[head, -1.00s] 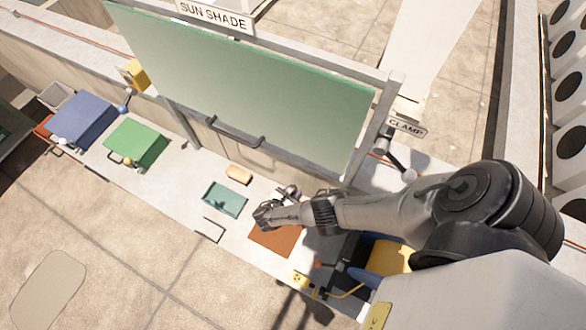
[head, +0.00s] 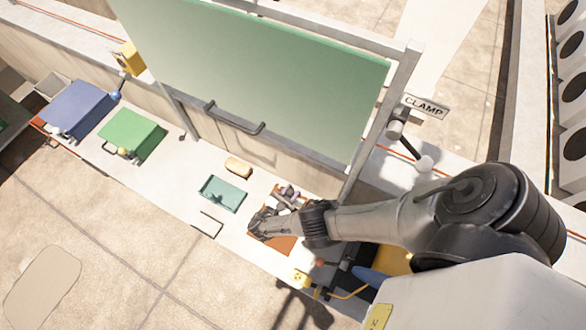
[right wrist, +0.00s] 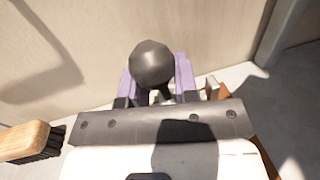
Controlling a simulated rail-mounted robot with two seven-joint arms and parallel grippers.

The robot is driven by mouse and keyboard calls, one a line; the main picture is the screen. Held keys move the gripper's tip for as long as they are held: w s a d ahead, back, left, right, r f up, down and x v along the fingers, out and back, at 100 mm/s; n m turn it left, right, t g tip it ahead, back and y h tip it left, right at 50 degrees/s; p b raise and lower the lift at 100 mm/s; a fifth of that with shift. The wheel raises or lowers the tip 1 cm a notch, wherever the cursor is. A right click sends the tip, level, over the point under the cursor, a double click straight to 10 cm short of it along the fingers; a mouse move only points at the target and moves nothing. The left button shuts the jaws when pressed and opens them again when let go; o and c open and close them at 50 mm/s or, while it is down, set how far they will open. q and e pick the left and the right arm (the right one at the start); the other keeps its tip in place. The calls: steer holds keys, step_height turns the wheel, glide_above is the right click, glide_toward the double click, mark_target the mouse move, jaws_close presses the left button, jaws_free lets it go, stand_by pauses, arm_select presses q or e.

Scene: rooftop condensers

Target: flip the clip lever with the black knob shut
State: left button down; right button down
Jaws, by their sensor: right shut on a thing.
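The clip lever's round black knob (right wrist: 152,65) shows large near the top middle of the right wrist view. Two purple side pieces (right wrist: 183,76) flank its short stem, behind a grey bar with screws (right wrist: 160,126) and a white surface. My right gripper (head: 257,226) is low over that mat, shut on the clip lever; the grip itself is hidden. My left gripper is not in view.
A tan brush (right wrist: 28,142) and a teal tray (head: 221,194) lie left of the clip. The green sun shade panel (head: 250,80) hangs above the ledge behind. A clamp lever with a white knob (head: 424,163) stands at right, near my arm.

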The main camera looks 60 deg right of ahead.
steer(key=shift+a+f+h+b, duration=0.25)
steer(key=shift+a+h+b, duration=0.35)
steer(key=shift+b, duration=0.45)
steer(key=shift+a+r+m+h+b, duration=0.1)
steer(key=shift+m+h+b, duration=0.2)
steer(key=shift+h+b, duration=0.2)
steer(key=c, duration=1)
jaws_free()
steer(key=shift+c, duration=0.2)
steer(key=shift+o, duration=0.7)
